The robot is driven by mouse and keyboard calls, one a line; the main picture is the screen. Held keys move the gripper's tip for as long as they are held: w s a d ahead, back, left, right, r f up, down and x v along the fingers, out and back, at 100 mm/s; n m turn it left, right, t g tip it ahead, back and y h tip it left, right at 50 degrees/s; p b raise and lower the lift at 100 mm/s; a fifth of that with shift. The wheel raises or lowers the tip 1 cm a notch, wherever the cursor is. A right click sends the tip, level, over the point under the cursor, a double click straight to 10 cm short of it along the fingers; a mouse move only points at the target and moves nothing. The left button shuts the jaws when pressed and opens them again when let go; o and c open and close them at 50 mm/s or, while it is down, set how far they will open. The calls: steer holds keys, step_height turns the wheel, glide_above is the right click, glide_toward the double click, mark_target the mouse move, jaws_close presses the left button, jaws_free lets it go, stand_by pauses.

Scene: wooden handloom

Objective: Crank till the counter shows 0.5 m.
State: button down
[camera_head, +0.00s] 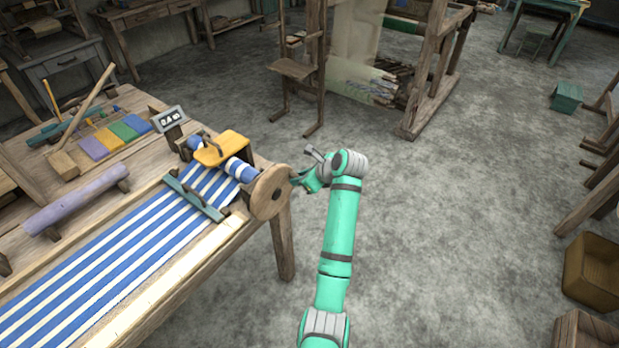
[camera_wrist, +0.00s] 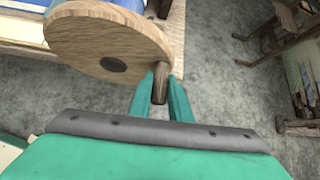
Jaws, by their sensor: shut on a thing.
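The counter (camera_head: 168,118) stands behind the cloth roll and its display appears to read 0.4 m. The round wooden crank wheel (camera_head: 268,192) is at the end of the roll; it fills the upper left of the wrist view (camera_wrist: 105,40). Its handle peg (camera_wrist: 160,84) sticks out from near the wheel's rim. My gripper (camera_wrist: 165,88) is shut on the peg, with a green finger on each side. In the head view my gripper (camera_head: 302,180) is at the wheel's right side. Blue and white striped cloth (camera_head: 130,240) runs over the table to the roll.
A yellow block with a handle (camera_head: 222,148) sits over the roll. A wooden frame (camera_head: 425,75) stands behind.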

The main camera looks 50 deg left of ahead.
steer(key=shift+w+f, duration=0.15)
steer(key=shift+f, duration=0.7)
steer(key=shift+w+f, duration=0.1)
steer(key=shift+f, duration=0.75)
steer(key=c, duration=1.6)
jaws_free()
steer(key=shift+w, duration=0.1)
steer(key=shift+c, duration=0.2)
steer(key=shift+a, duration=0.1)
steer(key=shift+r, duration=0.1)
steer(key=v, duration=1)
steer(key=shift+d+r, duration=0.25)
